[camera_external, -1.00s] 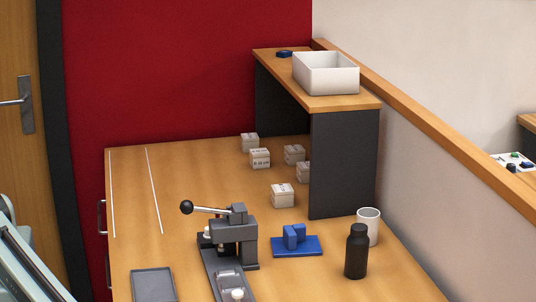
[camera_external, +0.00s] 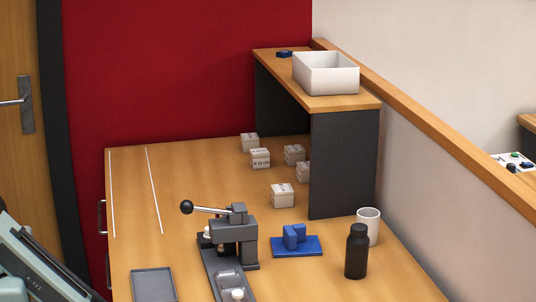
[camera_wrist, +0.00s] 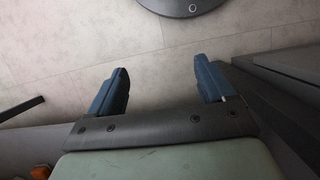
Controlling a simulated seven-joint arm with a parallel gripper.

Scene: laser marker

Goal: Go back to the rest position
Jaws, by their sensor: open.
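My gripper (camera_wrist: 160,92) shows in the wrist view with its two blue fingers wide apart and nothing between them. Below the fingers is a grey tiled floor (camera_wrist: 150,60). The gripper is not in the external view; only a pale green part of my arm shows at the lower left edge, left of the wooden table (camera_external: 130,215). The arm is clear of the things on the table.
The table holds a grey lever press (camera_external: 233,240), a grey tray (camera_external: 152,284), a blue fixture (camera_external: 297,245), a black bottle (camera_external: 356,252), a white cup (camera_external: 369,225) and several small white boxes (camera_external: 282,195). A shelf (camera_external: 345,150) carries a white bin (camera_external: 326,75). The table's left part is clear.

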